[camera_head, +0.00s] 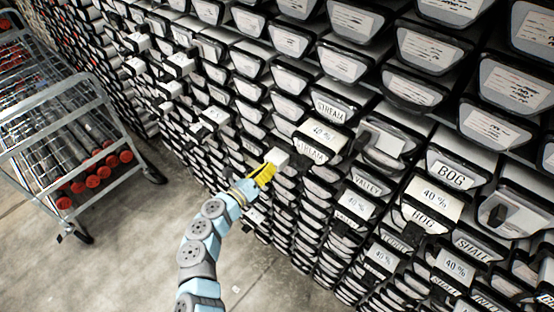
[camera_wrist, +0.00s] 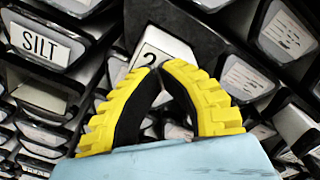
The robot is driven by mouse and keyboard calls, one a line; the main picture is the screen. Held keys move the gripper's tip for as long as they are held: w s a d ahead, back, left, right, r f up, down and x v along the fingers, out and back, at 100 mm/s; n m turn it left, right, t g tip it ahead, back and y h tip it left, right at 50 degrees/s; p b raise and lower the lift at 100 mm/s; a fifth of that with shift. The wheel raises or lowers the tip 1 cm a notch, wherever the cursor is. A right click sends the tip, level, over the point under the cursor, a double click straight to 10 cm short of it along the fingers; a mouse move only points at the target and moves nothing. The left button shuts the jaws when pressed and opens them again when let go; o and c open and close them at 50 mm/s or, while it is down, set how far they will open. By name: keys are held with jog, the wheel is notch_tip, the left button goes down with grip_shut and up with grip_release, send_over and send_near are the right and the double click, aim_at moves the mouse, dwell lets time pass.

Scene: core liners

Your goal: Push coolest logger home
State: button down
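My gripper (camera_head: 270,166) has yellow ribbed fingers, and it is at the rack face in the head view. In the wrist view its fingertips (camera_wrist: 157,70) come together, and I see nothing gripped between them. A white block, likely a logger (camera_head: 278,157), sticks out of the rack just beyond the fingertips. In the wrist view its pale face (camera_wrist: 160,44) shows a "2"; the fingers hide the rest of its reading. I cannot tell whether the tips touch it. Other white blocks (camera_head: 180,64) stick out at the upper left. Their readings are too small to read.
The rack holds many labelled liners, including SILT (camera_wrist: 38,42) and BOG (camera_head: 452,176). White "40 %" tags (camera_head: 440,197) and a dark block (camera_head: 500,213) protrude at the right. A metal trolley (camera_head: 70,130) with red-capped tubes stands at the left. The floor (camera_head: 125,250) between is clear.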

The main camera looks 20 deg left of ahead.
jog(key=shift+w+d+f+b, duration=0.15)
jog(key=shift+w+b, duration=0.15)
jog(key=shift+w, duration=0.1)
jog(key=shift+w, duration=0.1)
jog(key=shift+s, duration=0.25)
jog(key=v, duration=1.5)
jog(key=shift+b, duration=0.3)
